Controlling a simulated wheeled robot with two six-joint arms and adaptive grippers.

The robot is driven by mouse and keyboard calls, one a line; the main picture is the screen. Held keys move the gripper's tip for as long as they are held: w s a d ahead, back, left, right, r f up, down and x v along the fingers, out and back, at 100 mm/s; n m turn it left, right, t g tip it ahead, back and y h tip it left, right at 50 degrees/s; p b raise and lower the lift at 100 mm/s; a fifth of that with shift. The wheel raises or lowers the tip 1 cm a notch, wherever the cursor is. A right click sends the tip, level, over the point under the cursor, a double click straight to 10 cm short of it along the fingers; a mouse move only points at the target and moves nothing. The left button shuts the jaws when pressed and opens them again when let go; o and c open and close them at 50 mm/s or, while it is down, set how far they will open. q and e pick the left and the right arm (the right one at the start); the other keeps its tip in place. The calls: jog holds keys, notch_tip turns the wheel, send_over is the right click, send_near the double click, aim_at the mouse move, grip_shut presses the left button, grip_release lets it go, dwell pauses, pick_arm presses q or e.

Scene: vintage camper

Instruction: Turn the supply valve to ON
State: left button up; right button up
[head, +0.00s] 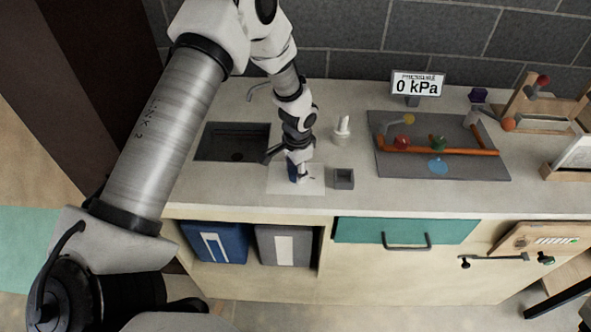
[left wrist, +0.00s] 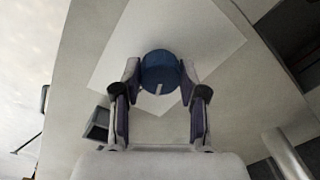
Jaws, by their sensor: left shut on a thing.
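In the left wrist view my left gripper (left wrist: 160,78) is shut on a round blue knob (left wrist: 160,66) with a short white line. A white plate (left wrist: 215,40) lies beneath the knob. I cannot read any ON or OFF lettering, and the fingers hide the knob's sides. A pressure display (head: 417,84) reads 0 kPa. A grey panel (head: 480,170) carries orange pipes with red and green fittings. My right gripper is out of view.
A small grey open box (head: 343,179) stands just right of the white plate, and a white upright item (head: 342,129) is behind it. The sink (head: 222,142) is to the left. A wooden rack (head: 533,106) stands at far right. The front counter strip is clear.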

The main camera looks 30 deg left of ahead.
pick_arm(q)
jog(key=shift+s+f+m, duration=0.1)
jog(key=shift+m, duration=1)
jog(key=shift+s+f+m, duration=0.1)
jog(key=shift+m, duration=1)
jog(key=shift+w, duration=0.1)
jog(key=o, duration=1.1)
jog(key=shift+o, duration=0.2)
jog(key=shift+w+d, duration=0.1)
jog(key=shift+w, duration=0.05)
notch_tip(320, 180, up, 12)
jog(key=shift+d, duration=0.2)
